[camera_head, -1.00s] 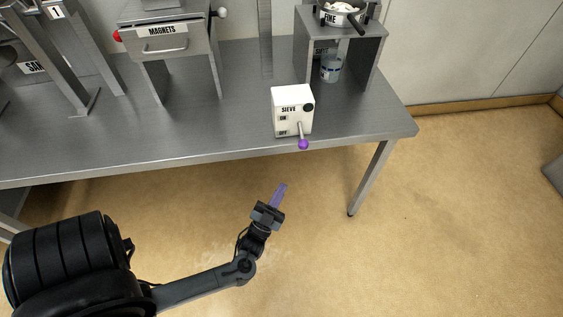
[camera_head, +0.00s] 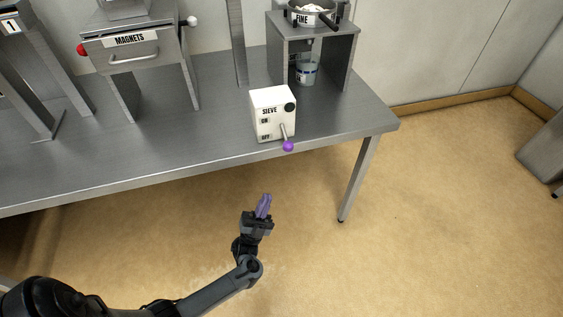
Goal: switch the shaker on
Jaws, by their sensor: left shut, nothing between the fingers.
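A white box labelled SIEVE (camera_head: 272,118) stands at the front edge of the steel table. It has ON and OFF marks and a dark round knob on its front. A metal lever with a purple ball end (camera_head: 288,146) sticks out low, by the OFF mark. My left gripper (camera_head: 264,200) has purple fingers that are shut and empty. It appears in front of the table, below the box in the picture and apart from the lever. My right gripper is not in view.
A stand bearing a pan labelled FINE (camera_head: 312,17) is behind the box, with a small cup (camera_head: 306,72) under it. A MAGNETS drawer unit (camera_head: 132,50) stands to the left. The steel table (camera_head: 175,150) is bare left of the box. Open floor lies in front.

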